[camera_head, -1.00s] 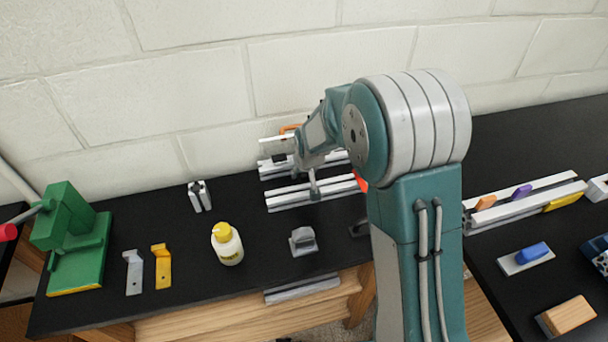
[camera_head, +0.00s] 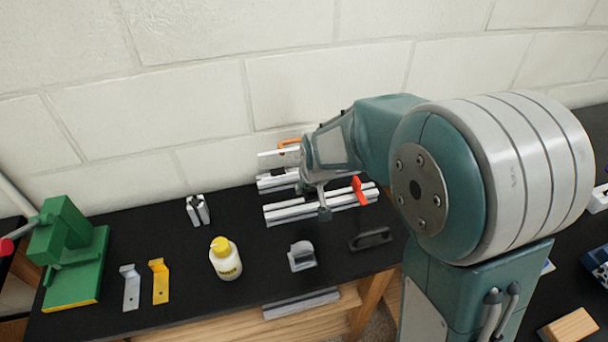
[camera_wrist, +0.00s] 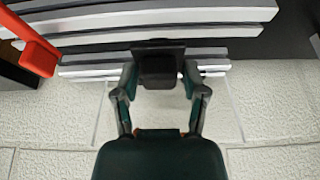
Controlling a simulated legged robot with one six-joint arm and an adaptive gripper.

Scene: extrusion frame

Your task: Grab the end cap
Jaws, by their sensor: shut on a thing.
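The end cap (camera_wrist: 158,68) is a dark, nearly black piece with a flat plate and a blocky body, seen in the wrist view. My gripper (camera_wrist: 160,84) is shut on it, with a finger on each side. In the head view my gripper (camera_head: 314,196) is over the silver extrusion bars at the back of the bench. The end cap cannot be made out there.
Silver extrusion bars (camera_head: 285,213) lie below, with a red piece (camera_head: 358,189) on them and an orange piece (camera_head: 287,142) behind. A glue bottle (camera_head: 225,260), a grey clamp-like part (camera_head: 302,257) and a black handle (camera_head: 370,239) stand in front. The wall is close behind.

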